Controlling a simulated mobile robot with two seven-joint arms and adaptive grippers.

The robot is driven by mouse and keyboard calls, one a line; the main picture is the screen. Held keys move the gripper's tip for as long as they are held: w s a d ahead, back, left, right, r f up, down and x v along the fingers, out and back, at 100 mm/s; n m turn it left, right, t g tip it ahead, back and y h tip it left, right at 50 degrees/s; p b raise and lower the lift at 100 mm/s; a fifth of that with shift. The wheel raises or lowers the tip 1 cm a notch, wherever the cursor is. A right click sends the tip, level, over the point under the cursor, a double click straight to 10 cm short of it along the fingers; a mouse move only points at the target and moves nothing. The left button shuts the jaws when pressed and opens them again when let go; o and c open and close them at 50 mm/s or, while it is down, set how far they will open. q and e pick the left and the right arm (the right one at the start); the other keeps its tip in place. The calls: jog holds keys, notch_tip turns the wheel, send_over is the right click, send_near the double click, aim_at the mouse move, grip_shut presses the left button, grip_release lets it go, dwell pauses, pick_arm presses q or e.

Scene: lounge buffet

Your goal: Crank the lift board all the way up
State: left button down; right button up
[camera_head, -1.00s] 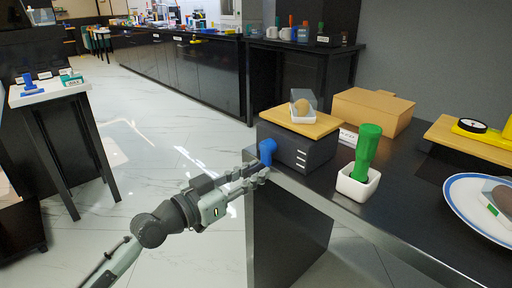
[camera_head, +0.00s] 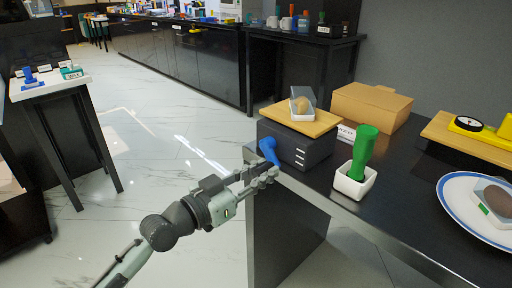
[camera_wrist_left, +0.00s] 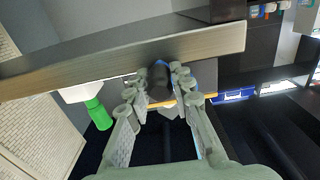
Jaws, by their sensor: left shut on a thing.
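The lift is a dark box (camera_head: 309,146) with pale marks on its front. A blue crank handle (camera_head: 269,150) is on the box's left side and slants down to the right. My left gripper (camera_head: 268,174) is at the crank's lower end, its fingers shut on it. In the left wrist view a dark, shaded piece (camera_wrist_left: 159,82) shows between the fingers. My right gripper is not seen.
A white holder (camera_head: 354,184) with a green-handled tool (camera_head: 363,152) stands right of the lift. A cardboard box (camera_head: 371,106) is behind. A plate (camera_head: 448,199) and a yellow scale (camera_head: 490,128) are further right. The counter's edge is close to my gripper.

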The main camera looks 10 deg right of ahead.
pick_arm(q)
jog(key=r, duration=0.1)
jog(key=p, duration=0.1)
jog(key=s+r, duration=0.1)
jog(key=shift+d+r, duration=0.3)
jog(key=shift+d, duration=0.05)
jog(key=shift+f, duration=0.1)
jog(key=shift+w+a+r, duration=0.1)
jog(key=shift+r, duration=1.25)
jog(key=shift+w, duration=0.1)
